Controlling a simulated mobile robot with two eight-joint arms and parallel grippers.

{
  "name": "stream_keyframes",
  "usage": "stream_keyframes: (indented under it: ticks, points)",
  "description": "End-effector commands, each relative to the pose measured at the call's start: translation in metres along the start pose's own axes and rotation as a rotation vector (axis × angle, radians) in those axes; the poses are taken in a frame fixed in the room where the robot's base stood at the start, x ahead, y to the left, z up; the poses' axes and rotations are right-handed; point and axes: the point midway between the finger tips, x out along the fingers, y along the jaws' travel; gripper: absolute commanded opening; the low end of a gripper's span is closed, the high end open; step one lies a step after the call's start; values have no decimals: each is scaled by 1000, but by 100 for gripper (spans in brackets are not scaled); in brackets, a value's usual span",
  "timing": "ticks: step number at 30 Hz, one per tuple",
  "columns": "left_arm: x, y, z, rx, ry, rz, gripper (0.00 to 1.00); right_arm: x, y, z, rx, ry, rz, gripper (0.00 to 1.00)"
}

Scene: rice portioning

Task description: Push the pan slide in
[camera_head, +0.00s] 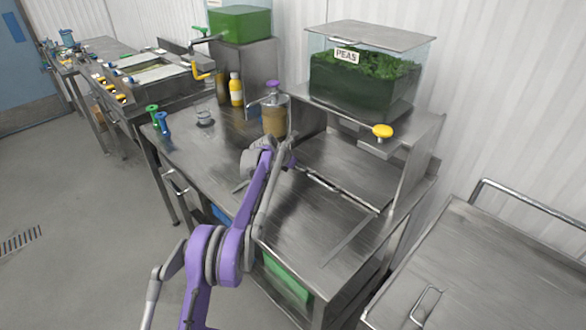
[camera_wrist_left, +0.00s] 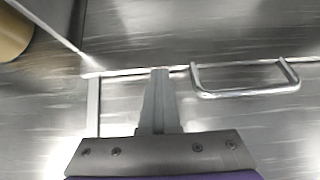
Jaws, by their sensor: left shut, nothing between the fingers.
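The pan slide (camera_head: 350,168) is a flat steel panel under the peas dispenser, with a raised front edge running diagonally over the counter. In the left wrist view, its edge (camera_wrist_left: 120,72) crosses the picture, and a bar handle (camera_wrist_left: 245,92) shows to the right of my fingers. My left gripper (camera_head: 290,161) is near the left end of that edge. In the left wrist view my left gripper (camera_wrist_left: 160,72) is shut and empty, its tips at the edge, left of the handle. I cannot tell whether they touch it. My right gripper is not in view.
The peas tank (camera_head: 362,85) stands on a steel shelf above the slide, with a yellow knob (camera_head: 382,131) in front. A brown pump jar (camera_head: 274,118) stands close behind my left gripper. The counter front (camera_head: 300,235) is clear. A steel cart (camera_head: 480,270) stands at the right.

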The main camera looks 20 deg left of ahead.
Motion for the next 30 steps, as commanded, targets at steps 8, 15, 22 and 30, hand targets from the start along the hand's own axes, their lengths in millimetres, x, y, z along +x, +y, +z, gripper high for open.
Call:
stream_keyframes:
  ticks: [8, 15, 22, 30]
  points:
    - [9, 0, 6, 1, 2, -1, 0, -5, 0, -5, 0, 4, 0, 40]
    - [10, -1, 7, 1, 0, -2, 0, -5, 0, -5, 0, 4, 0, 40]
    - [9, -1, 6, 1, 0, -2, 0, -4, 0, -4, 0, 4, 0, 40]
    - [-9, 7, -14, 3, 1, -4, 0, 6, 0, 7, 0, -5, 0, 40]
